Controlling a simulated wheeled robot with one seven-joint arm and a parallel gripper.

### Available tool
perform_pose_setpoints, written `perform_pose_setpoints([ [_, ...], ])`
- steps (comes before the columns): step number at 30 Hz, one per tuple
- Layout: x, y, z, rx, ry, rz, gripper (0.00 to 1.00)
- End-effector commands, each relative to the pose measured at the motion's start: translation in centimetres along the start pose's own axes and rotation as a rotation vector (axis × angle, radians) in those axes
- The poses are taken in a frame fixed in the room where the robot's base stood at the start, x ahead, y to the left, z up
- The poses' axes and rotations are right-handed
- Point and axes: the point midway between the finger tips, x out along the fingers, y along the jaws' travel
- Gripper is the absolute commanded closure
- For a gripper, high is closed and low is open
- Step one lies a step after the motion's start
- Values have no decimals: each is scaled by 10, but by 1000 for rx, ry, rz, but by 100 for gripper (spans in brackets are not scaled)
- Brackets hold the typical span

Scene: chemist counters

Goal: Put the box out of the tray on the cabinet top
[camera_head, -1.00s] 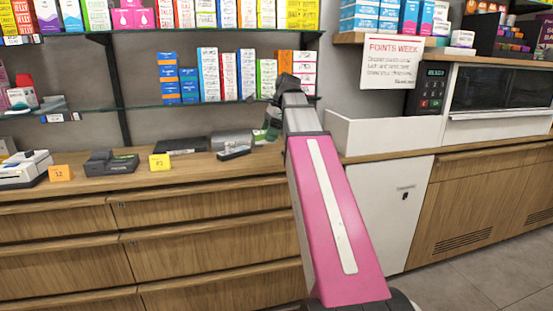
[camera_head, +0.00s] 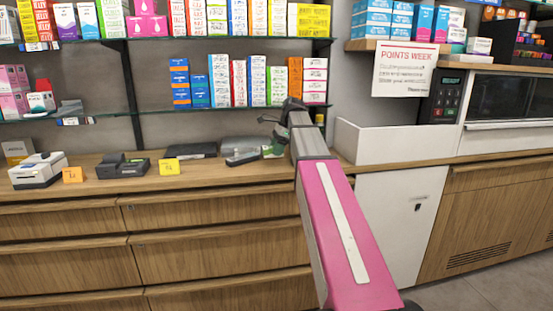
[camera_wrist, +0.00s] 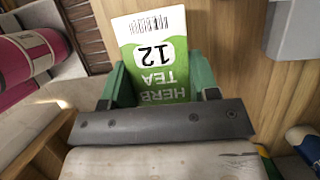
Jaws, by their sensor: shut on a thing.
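The box, white and green with "HERB TEA" and "12" on it, is between the green fingers of my gripper (camera_wrist: 159,80) in the wrist view (camera_wrist: 155,50). My gripper is shut on it. In the head view my gripper (camera_head: 272,148) is small and partly hidden by my arm, over the back right of the wooden cabinet top (camera_head: 225,174). The cabinet top also shows below the box in the wrist view (camera_wrist: 228,35). I cannot tell if the box touches it. A white open-topped tray (camera_head: 400,144) stands to the right.
A dark flat device (camera_head: 190,151), a yellow tag (camera_head: 169,167), a black terminal (camera_head: 122,167) and a white printer (camera_head: 38,171) are on the cabinet top. A glass shelf (camera_head: 220,111) with several boxes hangs above. A card reader (camera_head: 446,96) is at the right.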

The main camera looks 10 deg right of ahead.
Motion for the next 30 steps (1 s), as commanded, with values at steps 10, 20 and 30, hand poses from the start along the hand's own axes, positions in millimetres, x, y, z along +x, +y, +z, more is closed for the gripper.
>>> perform_pose_setpoints([
  [10, 32, 0, -13, 0, 0, 0, 69],
  [20, 38, 0, -16, 0, 0, -1, 69],
  [30, 40, 0, -16, 0, 0, 0, 20],
])
